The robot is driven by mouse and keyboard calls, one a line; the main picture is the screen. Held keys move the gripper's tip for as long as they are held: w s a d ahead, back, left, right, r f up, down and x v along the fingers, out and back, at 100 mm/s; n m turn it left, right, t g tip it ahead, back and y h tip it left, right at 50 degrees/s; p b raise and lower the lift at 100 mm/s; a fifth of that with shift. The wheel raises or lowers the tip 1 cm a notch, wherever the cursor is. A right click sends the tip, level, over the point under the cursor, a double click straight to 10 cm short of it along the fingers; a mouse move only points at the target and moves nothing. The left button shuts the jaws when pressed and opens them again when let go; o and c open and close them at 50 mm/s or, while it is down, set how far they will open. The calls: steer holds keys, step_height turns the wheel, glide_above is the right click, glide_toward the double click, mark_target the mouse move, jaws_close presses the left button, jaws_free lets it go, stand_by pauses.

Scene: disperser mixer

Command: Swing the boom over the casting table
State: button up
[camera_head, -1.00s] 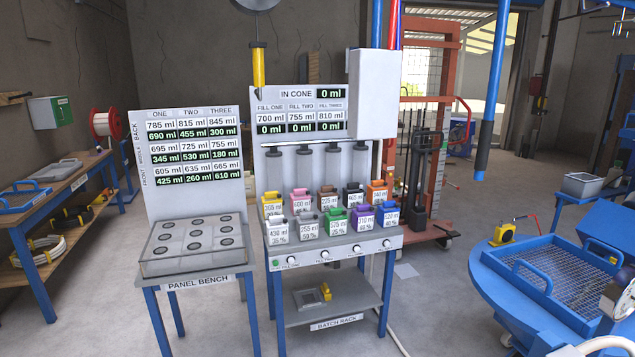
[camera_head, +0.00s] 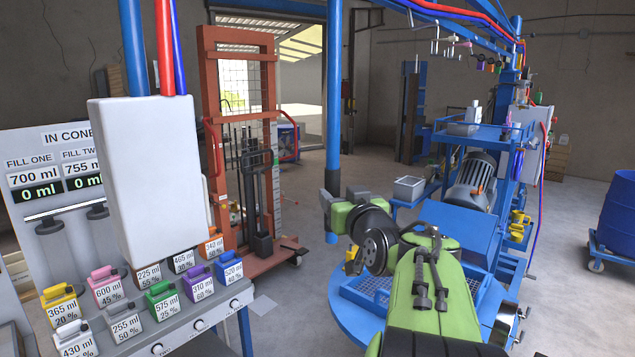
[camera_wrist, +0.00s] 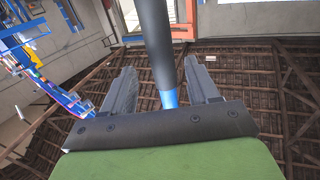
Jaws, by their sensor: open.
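The blue boom (camera_head: 430,8) crosses the top right of the head view, with red and blue hoses along it. A white box (camera_head: 145,170) hangs on a blue pole with hoses, over the batch rack. Another blue pole (camera_head: 334,70) hangs down to a dark grip, partly hidden by my gripper (camera_head: 332,195). In the wrist view, the dark grip (camera_wrist: 156,45) passes between the spread fingers of my gripper (camera_wrist: 160,85), with gaps at both sides. No label marks a casting table; a rounded blue table (camera_head: 345,320) with a mesh basket is partly behind my green arm.
The batch rack (camera_head: 200,325) with several coloured jugs stands at left. A red stacker (camera_head: 245,130) stands behind it. A blue machine (camera_head: 470,225) with a motor and a column (camera_head: 512,100) stand at right. A blue drum (camera_head: 618,215) is at the far right. Open floor lies between.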

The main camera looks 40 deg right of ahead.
mark_target(335, 191)
steer(key=p+x, duration=0.1)
steer(key=x, duration=0.5)
steer(key=shift+s+a, duration=0.15)
steer(key=shift+a, duration=0.1)
steer(key=shift+d, duration=0.1)
jaws_close()
